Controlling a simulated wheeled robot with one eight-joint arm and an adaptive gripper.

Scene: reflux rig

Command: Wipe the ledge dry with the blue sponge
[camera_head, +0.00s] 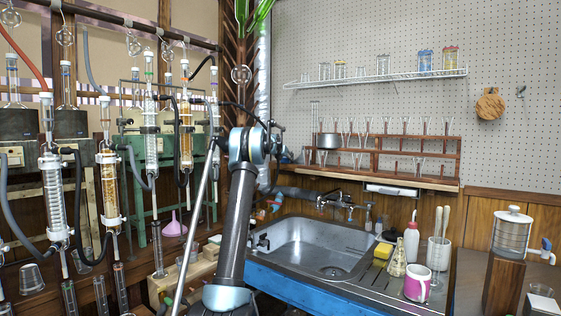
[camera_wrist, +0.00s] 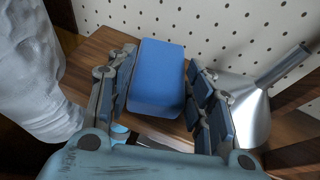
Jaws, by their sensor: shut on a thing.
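The blue sponge (camera_wrist: 158,75) is a plain block in the wrist view, between the two padded fingers of my gripper (camera_wrist: 161,58). In the head view the wooden ledge (camera_head: 425,183) runs below the pegboard, above the sink. No water can be made out.
A metal funnel (camera_wrist: 243,105) lies close right of the fingers, and white cloth (camera_wrist: 35,80) hangs at left. A tiered wooden rack (camera_head: 415,147) with glassware stands on the ledge. The sink (camera_head: 310,245) is below; glass columns (camera_head: 55,195) crowd the left.

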